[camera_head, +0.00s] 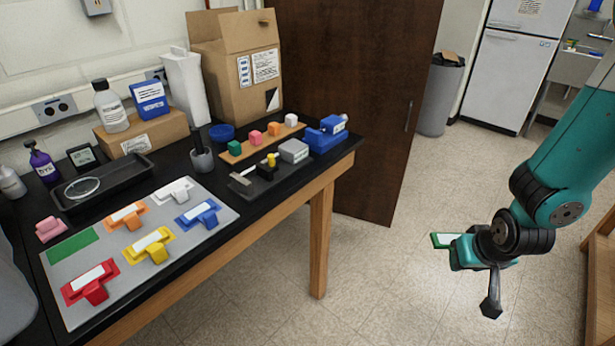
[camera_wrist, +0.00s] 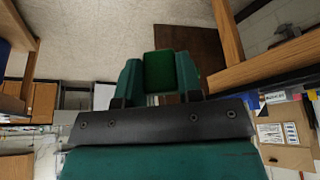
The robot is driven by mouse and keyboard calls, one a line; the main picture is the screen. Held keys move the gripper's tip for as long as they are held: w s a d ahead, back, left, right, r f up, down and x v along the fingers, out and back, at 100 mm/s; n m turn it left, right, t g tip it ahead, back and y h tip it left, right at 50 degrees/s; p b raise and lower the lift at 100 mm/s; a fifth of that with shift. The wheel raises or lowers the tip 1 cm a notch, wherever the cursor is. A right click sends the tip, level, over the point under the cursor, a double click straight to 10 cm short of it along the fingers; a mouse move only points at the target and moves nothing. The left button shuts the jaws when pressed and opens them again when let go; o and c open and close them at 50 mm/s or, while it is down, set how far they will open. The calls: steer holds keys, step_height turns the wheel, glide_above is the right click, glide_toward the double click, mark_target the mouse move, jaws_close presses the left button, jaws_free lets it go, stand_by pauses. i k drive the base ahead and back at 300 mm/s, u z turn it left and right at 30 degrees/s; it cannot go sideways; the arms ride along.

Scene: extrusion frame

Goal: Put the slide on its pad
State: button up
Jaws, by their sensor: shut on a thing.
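My gripper (camera_head: 457,246) hangs over the floor at the right, well apart from the table. It is shut on a green-and-white slide (camera_head: 439,240), which sticks out to the left of the fingers. In the wrist view the green grip of the slide (camera_wrist: 159,72) sits between the two teal fingers. A flat green pad (camera_head: 73,246) lies bare on the left part of the grey board (camera_head: 190,262). Red, yellow, orange, blue and white slides with grips rest on the same board. The underside of the held slide is hidden.
A pink block (camera_head: 51,229) stands at the board's left edge. A black tray (camera_head: 105,184) with a glass dish lies behind. A dark pot (camera_head: 202,158), a cardboard box (camera_head: 236,70) and several small coloured blocks stand farther back. Open floor separates my gripper from the table.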

mark_target(72, 244)
steer(key=u, duration=1.7)
